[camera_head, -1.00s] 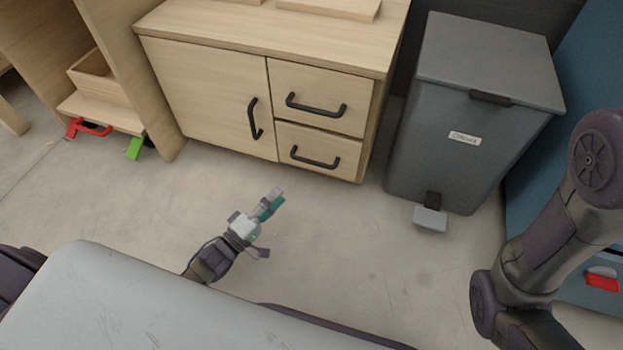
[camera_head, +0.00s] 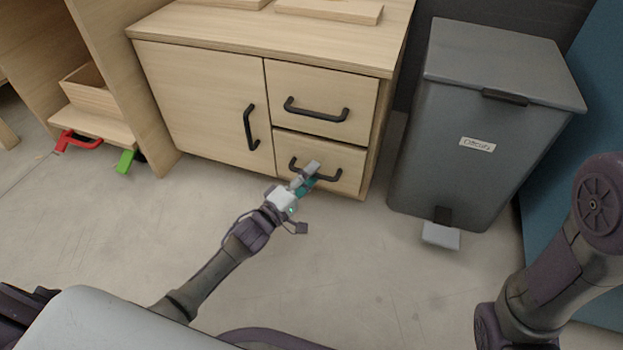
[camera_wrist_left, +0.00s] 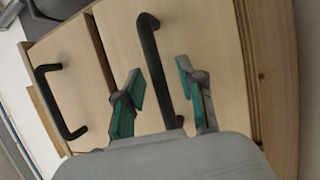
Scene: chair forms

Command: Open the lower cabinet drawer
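The wooden cabinet (camera_head: 205,95) has a lower drawer (camera_head: 348,163) with a black bar handle (camera_head: 334,177), shut flush below the upper drawer (camera_head: 361,95). My left gripper (camera_head: 310,175) is in front of the lower drawer and hides part of its handle. In the left wrist view, the left gripper's teal-padded fingers (camera_wrist_left: 160,80) are open. The lower drawer handle (camera_wrist_left: 150,50) appears between them, and I cannot tell whether they touch it. My right gripper is out of view; only part of the right arm shows.
The cabinet door (camera_head: 198,98) with its upright handle is shut left of the drawers. A grey pedal bin (camera_head: 440,150) stands to the right. A wooden shelf unit (camera_head: 115,80) with red and green items is at left. The floor in front (camera_head: 370,260) is clear.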

